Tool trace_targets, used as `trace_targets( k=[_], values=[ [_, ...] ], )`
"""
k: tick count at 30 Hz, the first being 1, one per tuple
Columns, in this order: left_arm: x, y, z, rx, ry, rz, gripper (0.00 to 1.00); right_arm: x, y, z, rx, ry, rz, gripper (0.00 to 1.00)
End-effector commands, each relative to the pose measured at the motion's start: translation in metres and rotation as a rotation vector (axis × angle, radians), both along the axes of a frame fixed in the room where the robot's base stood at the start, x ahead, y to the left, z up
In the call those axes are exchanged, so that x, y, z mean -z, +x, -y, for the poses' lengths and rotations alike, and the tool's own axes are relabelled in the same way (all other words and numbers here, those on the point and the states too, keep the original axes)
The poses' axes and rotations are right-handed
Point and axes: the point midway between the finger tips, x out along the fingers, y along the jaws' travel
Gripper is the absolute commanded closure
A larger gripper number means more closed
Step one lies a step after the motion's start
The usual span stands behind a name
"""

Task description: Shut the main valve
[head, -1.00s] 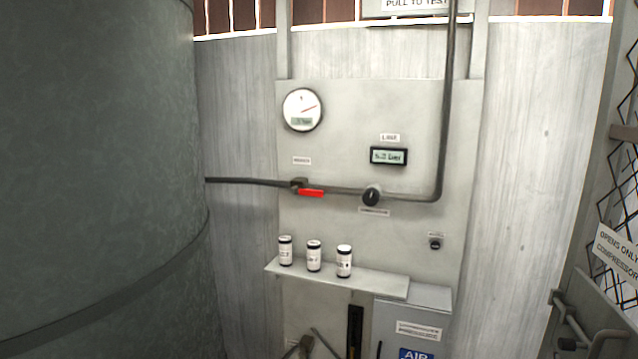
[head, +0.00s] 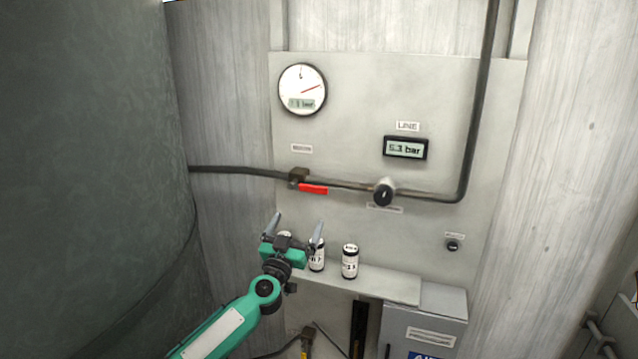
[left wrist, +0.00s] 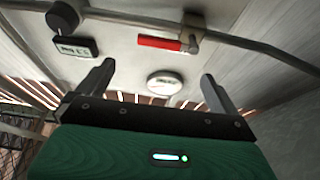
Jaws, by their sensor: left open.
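The main valve (head: 298,177) sits on the dark pipe on the grey panel, below a small label. Its red lever (head: 313,189) lies along the pipe, pointing right in the head view. The lever also shows in the left wrist view (left wrist: 158,43), beyond the fingertips. My left gripper (head: 294,224) is below and slightly left of the lever in the head view, open and empty, fingers pointing up. Its two separated fingers also show in the left wrist view (left wrist: 155,72). It hides most of one canister on the shelf. My right gripper is not in view.
Canisters (head: 350,261) stand on a narrow shelf (head: 385,283) beside my left gripper. A round gauge (head: 302,90), a line display reading about 6.3 bar (head: 405,148) and a dark knob (head: 384,193) are on the panel. A large grey tank (head: 85,130) fills the left.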

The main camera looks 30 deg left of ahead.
Motion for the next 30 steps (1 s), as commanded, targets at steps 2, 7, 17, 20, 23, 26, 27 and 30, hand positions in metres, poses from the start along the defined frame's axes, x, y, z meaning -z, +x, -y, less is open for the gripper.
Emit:
trace_targets(
  k=[2,7,17,20,23,26,27,30],
  values=[
    [-0.007,0.001,0.0,-0.001,-0.001,0.006,0.02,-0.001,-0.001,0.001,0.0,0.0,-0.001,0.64],
    [-0.013,0.015,-0.004,-0.002,-0.004,0.007,0.02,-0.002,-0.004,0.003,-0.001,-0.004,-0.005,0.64],
    [-0.031,0.061,-0.016,-0.003,-0.003,0.007,0.02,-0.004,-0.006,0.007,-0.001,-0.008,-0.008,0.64],
    [-0.038,0.076,-0.019,-0.001,-0.004,0.007,0.02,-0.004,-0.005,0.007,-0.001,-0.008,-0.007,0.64],
    [-0.042,0.089,-0.022,-0.001,-0.004,0.007,0.02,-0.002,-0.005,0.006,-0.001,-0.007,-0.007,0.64],
    [-0.047,0.101,-0.025,-0.001,-0.004,0.006,0.02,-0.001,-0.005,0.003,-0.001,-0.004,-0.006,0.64],
    [-0.049,0.105,-0.026,-0.001,-0.003,0.007,0.02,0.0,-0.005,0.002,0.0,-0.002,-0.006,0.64],
    [-0.052,0.114,-0.028,-0.002,-0.003,0.006,0.02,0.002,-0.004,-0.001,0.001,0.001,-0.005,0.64]
  ],
)
